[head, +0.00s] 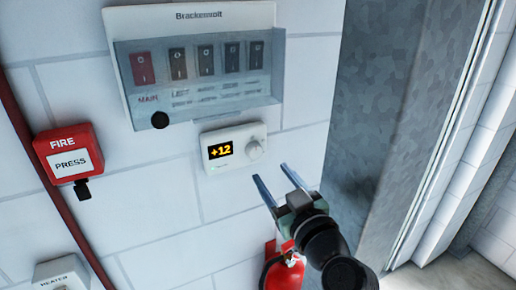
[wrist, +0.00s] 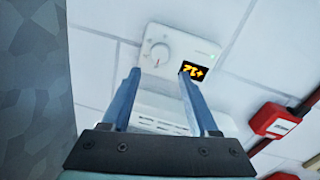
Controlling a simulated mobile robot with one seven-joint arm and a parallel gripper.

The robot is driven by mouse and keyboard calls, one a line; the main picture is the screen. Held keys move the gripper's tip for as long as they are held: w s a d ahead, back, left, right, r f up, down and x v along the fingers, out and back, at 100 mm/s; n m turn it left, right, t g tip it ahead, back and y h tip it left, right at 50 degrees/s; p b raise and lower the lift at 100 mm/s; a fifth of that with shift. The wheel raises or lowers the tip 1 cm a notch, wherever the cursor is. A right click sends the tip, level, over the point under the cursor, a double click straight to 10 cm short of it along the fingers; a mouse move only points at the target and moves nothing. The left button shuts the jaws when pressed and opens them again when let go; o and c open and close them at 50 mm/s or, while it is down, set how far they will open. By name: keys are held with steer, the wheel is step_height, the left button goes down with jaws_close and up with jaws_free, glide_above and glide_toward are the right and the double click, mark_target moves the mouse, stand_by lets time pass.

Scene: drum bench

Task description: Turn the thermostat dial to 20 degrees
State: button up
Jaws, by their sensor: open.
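The white thermostat (head: 233,148) is on the wall below the breaker panel. Its black display reads +12 in yellow. Its round white dial (head: 254,150) is at the right end of the unit. In the wrist view the thermostat (wrist: 182,48) appears upside down, with the dial (wrist: 159,53) ahead of the fingers and a small red mark on it. My gripper (head: 272,178) is open and empty, below and to the right of the dial in the head view. It is apart from the dial; the exact gap is hard to tell.
A breaker panel (head: 190,15) with a clear cover (head: 222,105) and several switches is above. A red fire call point (head: 68,153) and red pipe (head: 28,150) are at left, a heater box (head: 62,272) lower left. A fire extinguisher (head: 285,272) is below my gripper. A grey metal column (head: 375,90) stands right.

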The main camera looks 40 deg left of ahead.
mark_target(255, 153)
steer(key=p+x, duration=0.2)
steer(key=x, duration=0.6)
steer(key=shift+p, duration=0.4)
steer(key=shift+w+a+f, duration=0.1)
steer(key=shift+w+a, duration=0.05)
steer(key=shift+a, duration=0.15)
steer(key=shift+c, duration=0.2)
jaws_close()
